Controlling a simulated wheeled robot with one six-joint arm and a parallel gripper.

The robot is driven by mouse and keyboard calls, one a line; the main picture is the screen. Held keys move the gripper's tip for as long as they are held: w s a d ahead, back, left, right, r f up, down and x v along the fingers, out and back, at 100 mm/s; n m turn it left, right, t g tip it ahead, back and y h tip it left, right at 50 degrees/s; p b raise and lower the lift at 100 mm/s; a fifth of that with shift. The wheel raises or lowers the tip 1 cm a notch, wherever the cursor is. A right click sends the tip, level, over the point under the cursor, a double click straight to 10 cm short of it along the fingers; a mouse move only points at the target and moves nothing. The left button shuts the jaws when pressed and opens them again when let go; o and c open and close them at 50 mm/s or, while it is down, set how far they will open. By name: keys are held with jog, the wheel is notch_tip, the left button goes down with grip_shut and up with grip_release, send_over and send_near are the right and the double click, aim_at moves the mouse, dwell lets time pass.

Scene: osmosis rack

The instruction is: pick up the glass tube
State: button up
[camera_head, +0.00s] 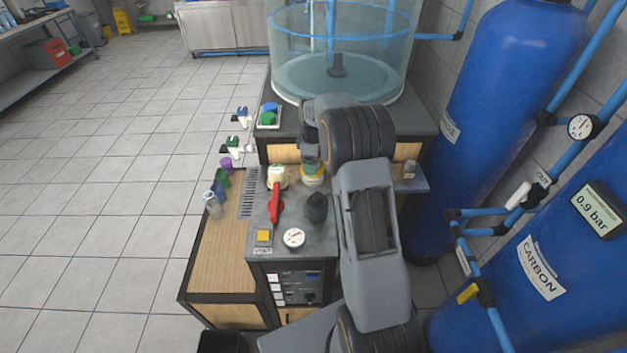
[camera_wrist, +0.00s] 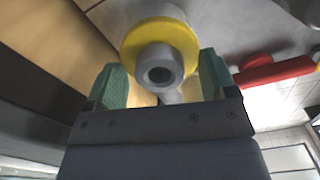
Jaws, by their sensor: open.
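My gripper (camera_head: 311,158) hangs over the grey bench top, with its wrist partly hiding it. In the wrist view its two green fingers (camera_wrist: 162,78) are apart, and a grey hollow fitting with a yellow collar (camera_wrist: 160,45) shows between and beyond them. I cannot tell if the fingers touch it. The yellow collar also shows just below my gripper in the head view (camera_head: 313,176). A pale, clear tube-like piece (camera_head: 213,206) stands at the left edge of the wooden bench, away from my gripper. I cannot tell for sure that it is the glass tube.
A red lever valve (camera_head: 275,202), a black knob (camera_head: 317,208) and a gauge (camera_head: 293,238) stand close to my gripper. A large clear tank (camera_head: 340,75) is behind it. Blue cylinders (camera_head: 500,110) and pipes crowd the right.

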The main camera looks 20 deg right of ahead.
jog(key=c, duration=0.8)
jog(key=shift+r, duration=0.1)
notch_tip(320, 180, up, 28)
jog(key=p, duration=0.1)
dwell(0.7)
jog(key=shift+p, duration=0.75)
